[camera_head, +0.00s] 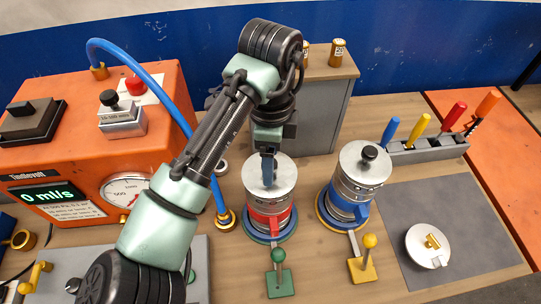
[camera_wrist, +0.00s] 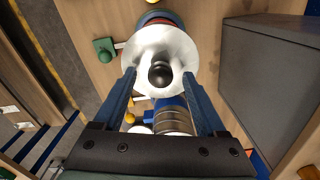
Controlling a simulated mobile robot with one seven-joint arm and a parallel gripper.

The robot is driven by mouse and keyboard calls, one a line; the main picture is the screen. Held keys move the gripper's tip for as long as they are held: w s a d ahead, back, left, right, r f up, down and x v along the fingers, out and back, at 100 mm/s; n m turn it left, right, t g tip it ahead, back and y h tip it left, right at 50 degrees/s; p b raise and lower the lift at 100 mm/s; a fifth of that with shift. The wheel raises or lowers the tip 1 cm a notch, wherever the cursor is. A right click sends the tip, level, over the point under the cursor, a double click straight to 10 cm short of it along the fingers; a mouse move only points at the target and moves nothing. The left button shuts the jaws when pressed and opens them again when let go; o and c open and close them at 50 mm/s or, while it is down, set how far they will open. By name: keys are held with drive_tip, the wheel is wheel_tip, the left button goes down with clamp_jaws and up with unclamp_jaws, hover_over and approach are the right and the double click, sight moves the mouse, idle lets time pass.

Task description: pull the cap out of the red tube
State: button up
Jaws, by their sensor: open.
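The red tube (camera_head: 270,212) is a metal cylinder with a red band, upright on a blue round base. Its cap (camera_head: 283,172) is a silver disc seated on top. In the wrist view the cap (camera_wrist: 184,48) shows from above, with a black knob (camera_wrist: 161,74). My gripper (camera_head: 268,172) is over the cap and hides the knob in the head view. In the wrist view my gripper (camera_wrist: 159,74) is open, with blue fingers on either side of the knob and a gap on both sides. Most of the tube is hidden below the cap there.
A blue-banded tube (camera_head: 348,193) with a knobbed cap stands close on the right. Green (camera_head: 279,275) and yellow (camera_head: 364,263) levers stand in front. An orange machine (camera_head: 60,150) with a blue hose is left. A grey cabinet (camera_head: 325,115) is behind. A loose disc (camera_head: 425,250) lies on the mat.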

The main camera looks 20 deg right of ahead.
drive_tip(key=shift+f, duration=0.2)
clamp_jaws()
drive_tip(key=c, duration=0.6)
unclamp_jaws()
clamp_jaws()
drive_tip(key=shift+r, duration=0.1)
drive_tip(key=shift+r+p, duration=3)
drive_tip(key=shift+r, duration=0.2)
